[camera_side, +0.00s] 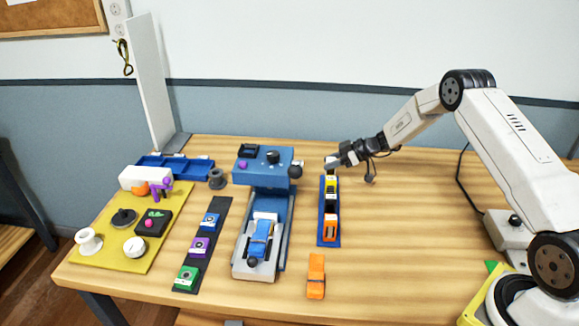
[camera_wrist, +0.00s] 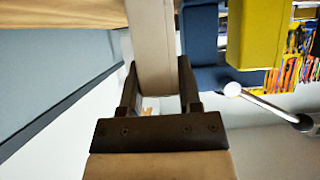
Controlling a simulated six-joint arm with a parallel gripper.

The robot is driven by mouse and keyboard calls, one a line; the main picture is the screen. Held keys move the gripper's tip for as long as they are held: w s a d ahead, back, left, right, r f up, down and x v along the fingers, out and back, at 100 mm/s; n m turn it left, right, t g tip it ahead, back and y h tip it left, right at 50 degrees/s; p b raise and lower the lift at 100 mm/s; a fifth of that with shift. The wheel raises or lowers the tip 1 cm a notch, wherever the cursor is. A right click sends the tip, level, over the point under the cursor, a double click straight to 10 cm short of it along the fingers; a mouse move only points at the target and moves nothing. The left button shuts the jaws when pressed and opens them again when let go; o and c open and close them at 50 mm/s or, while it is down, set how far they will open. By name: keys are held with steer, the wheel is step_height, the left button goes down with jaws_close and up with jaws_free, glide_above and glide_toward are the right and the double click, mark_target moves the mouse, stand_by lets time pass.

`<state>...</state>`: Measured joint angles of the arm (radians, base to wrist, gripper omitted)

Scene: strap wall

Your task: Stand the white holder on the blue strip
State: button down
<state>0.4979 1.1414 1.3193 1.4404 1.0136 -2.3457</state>
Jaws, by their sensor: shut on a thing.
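My gripper (camera_side: 337,162) is shut on the white holder (camera_side: 331,160) at the far end of the blue strip (camera_side: 321,218). In the wrist view the holder (camera_wrist: 151,40) is pale and sits between my two dark fingers (camera_wrist: 158,88). The blue strip (camera_wrist: 200,45) shows just right of it there. The strip bears a yellow holder (camera_side: 331,184), a black one (camera_side: 331,203) and an orange one (camera_side: 330,228) in a row. The yellow one also shows in the wrist view (camera_wrist: 252,35). I cannot tell whether the white holder touches the strip.
An orange block (camera_side: 316,277) lies in front of the strip. A blue machine (camera_side: 264,175) stands to the left. Further left are a dark strip (camera_side: 190,262) with several small blocks and a yellow mat (camera_side: 115,259) with loose parts. The table right of the blue strip is clear.

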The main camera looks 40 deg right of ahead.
steer(key=shift+f, duration=0.55)
steer(key=shift+f, duration=0.15)
steer(key=shift+c, duration=1.4)
jaws_free()
steer(key=shift+s+d+r, duration=0.35)
steer(key=shift+d+r, duration=0.05)
steer(key=v, duration=1.1)
steer(key=shift+a+f, duration=0.1)
